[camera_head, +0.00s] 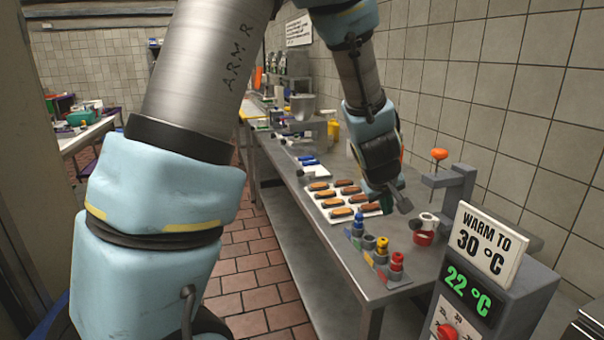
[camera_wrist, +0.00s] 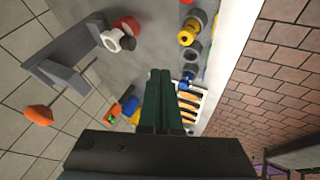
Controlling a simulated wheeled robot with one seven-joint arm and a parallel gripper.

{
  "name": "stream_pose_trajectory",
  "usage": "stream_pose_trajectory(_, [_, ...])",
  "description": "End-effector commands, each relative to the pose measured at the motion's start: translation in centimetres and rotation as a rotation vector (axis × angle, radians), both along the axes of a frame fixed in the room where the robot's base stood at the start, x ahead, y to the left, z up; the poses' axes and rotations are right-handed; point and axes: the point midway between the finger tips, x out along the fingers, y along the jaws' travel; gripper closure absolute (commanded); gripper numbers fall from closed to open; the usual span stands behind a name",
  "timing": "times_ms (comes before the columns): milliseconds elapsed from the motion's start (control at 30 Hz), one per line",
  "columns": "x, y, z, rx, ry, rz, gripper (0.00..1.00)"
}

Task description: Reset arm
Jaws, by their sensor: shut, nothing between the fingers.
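My arm reaches over the steel table from the upper part of the head view. My gripper (camera_head: 387,204) hangs above the table, beside a white tray of small brown and orange bars. In the wrist view, the two dark green fingers of my gripper (camera_wrist: 160,74) lie together, with nothing between them. The tray (camera_head: 318,206) is partly hidden by the gripper in the head view. The bars (camera_wrist: 191,107) show past the fingers in the wrist view.
Blue, yellow and red knobbed pieces (camera_head: 383,250) stand at the table's front edge. A red and white round item (camera_head: 424,235) and a grey stand with an orange ball (camera_head: 439,154) are to the right. A control box reads 22 °C (camera_head: 468,295) under a "WARM TO 30 °C" sign (camera_head: 485,243).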

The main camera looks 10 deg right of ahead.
Motion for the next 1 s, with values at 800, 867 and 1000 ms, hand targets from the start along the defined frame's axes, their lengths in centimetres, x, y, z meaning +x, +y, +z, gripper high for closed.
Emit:
stream_pose_trajectory(800, [-8.0, 34.0, -0.3, 0.435, 0.307, -0.132, 1.0])
stream_pose_trajectory(867, [-8.0, 34.0, -0.3, 0.435, 0.307, -0.132, 1.0])
stream_pose_trajectory(1000, [-8.0, 34.0, -0.3, 0.435, 0.307, -0.132, 1.0])
